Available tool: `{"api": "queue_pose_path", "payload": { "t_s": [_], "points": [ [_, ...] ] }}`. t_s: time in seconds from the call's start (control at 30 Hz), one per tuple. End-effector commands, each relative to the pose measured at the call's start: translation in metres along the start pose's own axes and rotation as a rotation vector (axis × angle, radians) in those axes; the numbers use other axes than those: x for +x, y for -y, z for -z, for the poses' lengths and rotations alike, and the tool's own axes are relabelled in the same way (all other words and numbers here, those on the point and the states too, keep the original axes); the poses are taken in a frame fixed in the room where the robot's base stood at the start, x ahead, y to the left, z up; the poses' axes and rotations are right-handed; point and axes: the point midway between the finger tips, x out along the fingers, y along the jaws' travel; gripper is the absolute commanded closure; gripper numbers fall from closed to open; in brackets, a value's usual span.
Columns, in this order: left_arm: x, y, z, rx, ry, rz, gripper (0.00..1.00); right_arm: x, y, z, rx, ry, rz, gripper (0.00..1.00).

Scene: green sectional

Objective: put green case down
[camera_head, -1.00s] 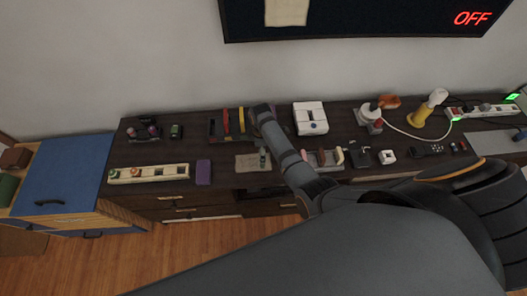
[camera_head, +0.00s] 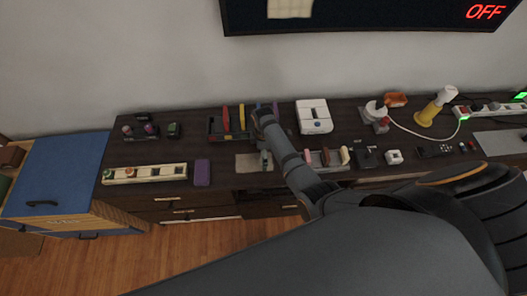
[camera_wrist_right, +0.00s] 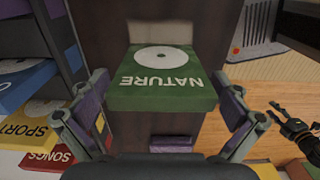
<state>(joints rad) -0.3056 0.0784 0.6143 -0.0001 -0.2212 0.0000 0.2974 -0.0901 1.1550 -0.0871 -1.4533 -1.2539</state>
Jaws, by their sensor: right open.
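The green case, lettered NATURE with a white disc on its face, lies between the fingers of my right gripper in the right wrist view (camera_wrist_right: 165,75). My right gripper (camera_wrist_right: 160,110) is open, with one finger close to each side edge of the case. Whether a finger touches it is hard to tell. In the head view my right arm reaches over the dark desk (camera_head: 190,112), and a small green piece shows below its wrist at a beige patch (camera_head: 246,163).
A rack (camera_head: 216,126) with upright coloured cases stands just left of my wrist. A purple box (camera_head: 203,172) and a white strip (camera_head: 150,174) lie farther left. A white device (camera_head: 313,116) stands behind my arm, and several small items lie to the right.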

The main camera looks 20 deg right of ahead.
Motion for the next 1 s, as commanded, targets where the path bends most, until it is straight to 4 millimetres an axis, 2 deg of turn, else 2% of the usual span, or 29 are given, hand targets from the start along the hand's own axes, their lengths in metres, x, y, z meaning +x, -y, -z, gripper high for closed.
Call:
{"api": "queue_pose_path", "payload": {
  "t_s": [0.13,0.27,0.5,0.7,0.83,1.0],
  "points": [
    [-0.001,0.002,0.013,0.0,-0.019,0.002,0.6,-0.002,0.0,0.0,0.0,0.0,-0.001,0.0],
    [-0.003,0.002,0.015,0.0,-0.023,0.002,0.6,-0.018,-0.001,0.001,0.0,-0.001,-0.004,0.0],
    [0.0,0.002,0.012,0.0,-0.019,0.002,0.6,-0.076,-0.001,0.001,0.0,-0.003,-0.005,0.0],
    [0.004,0.002,0.007,0.0,-0.012,0.002,0.6,-0.113,-0.001,0.001,0.0,-0.001,-0.003,0.0],
    [0.004,0.002,0.006,0.0,-0.011,0.002,0.6,-0.123,-0.001,0.0,0.0,0.0,-0.001,0.0],
    [0.004,0.001,0.006,0.0,-0.011,0.002,0.6,-0.125,0.0,0.0,0.0,0.0,0.0,0.0]
  ]
}}
